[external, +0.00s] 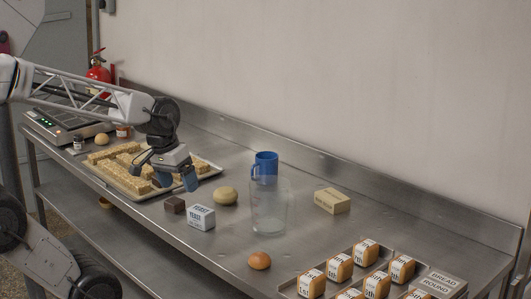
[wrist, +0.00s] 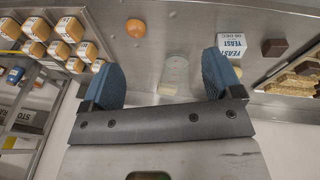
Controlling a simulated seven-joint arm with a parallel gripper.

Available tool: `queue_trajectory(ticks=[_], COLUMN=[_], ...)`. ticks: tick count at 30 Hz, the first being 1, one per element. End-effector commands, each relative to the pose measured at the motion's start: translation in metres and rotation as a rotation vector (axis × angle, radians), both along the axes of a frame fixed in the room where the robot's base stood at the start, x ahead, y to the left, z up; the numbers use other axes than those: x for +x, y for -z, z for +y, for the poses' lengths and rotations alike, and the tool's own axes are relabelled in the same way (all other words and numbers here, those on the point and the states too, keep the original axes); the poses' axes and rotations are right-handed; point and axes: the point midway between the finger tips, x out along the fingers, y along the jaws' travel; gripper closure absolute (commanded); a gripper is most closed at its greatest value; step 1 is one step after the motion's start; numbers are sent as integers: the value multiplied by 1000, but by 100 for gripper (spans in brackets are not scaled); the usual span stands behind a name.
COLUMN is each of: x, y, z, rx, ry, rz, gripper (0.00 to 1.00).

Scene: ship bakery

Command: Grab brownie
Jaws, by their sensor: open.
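The brownie (external: 174,205) is a small dark brown block on the steel counter, just left of a white yeast box in the external view. It also shows at the right side of the wrist view (wrist: 274,47), outside the span of the fingers. My gripper (external: 176,180) is open, with two blue-padded fingers. In the external view it appears over the front right part of the pastry tray, just above and behind the brownie in the picture. In the wrist view, nothing is held between the fingers (wrist: 160,78).
The yeast box (external: 201,217) stands close to the brownie. A tray (external: 136,194) of pale bars lies left. A round bun (external: 225,196), clear pitcher (external: 269,210) with blue cup (external: 265,165), yellowish block (external: 332,201), orange bun (external: 259,261) and several packaged loaves (external: 339,268) stand right.

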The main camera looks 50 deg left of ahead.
Motion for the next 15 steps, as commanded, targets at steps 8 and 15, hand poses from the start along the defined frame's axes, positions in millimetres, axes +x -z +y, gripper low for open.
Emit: queue_trajectory(ticks=[8,15], x=[30,64], y=[25,44], z=[0,14], rx=[-302,-576], ry=[-351,-691], rz=[35,50], gripper=[15,15])
